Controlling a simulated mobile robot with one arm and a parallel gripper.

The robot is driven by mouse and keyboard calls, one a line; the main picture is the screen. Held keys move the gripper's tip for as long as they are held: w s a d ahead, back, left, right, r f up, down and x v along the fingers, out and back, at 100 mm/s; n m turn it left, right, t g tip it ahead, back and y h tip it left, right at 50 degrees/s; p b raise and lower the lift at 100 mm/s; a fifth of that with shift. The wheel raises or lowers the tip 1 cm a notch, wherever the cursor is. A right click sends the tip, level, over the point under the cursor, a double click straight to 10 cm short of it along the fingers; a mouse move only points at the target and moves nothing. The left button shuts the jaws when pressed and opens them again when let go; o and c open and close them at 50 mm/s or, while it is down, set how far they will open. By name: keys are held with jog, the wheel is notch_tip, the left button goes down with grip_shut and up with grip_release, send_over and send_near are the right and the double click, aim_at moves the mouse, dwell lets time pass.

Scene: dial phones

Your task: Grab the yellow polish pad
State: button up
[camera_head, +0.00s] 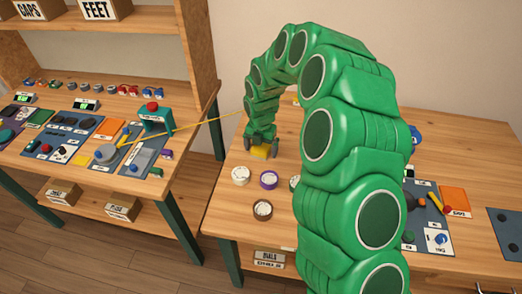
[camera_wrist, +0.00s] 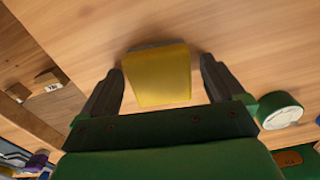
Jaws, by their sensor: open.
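The yellow polish pad (camera_head: 261,152) is a small yellow block on the right-hand wooden table, near its left edge in the head view. In the wrist view the pad (camera_wrist: 162,75) lies between the two dark fingers, with a visible gap on each side. My gripper (camera_wrist: 160,88) is open around the pad, not closed on it. In the head view my gripper (camera_head: 261,140) is right over the pad, and the fingers partly hide it. I cannot tell how far the fingertips are above the tabletop.
My green arm hides much of the right table. A left workbench (camera_head: 170,185) holds mats and parts, with a gap between the tables.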

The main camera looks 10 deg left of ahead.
aim_at(261, 147)
jog(key=c, duration=1.1)
jog(key=shift+o, duration=0.2)
jog(key=shift+r, duration=0.6)
notch_tip(261, 147, up, 2)
jog(key=shift+r, duration=0.2)
jog(key=s+d+r, duration=0.2)
jog(key=s+r, duration=0.2)
jog(key=s, duration=0.2)
jog(key=s+d+r, duration=0.3)
jog(key=s+r, duration=0.2)
jog(key=s, duration=0.1)
jog(key=shift+s+d+r, duration=0.25)
jog(key=shift+s+d, duration=0.1)
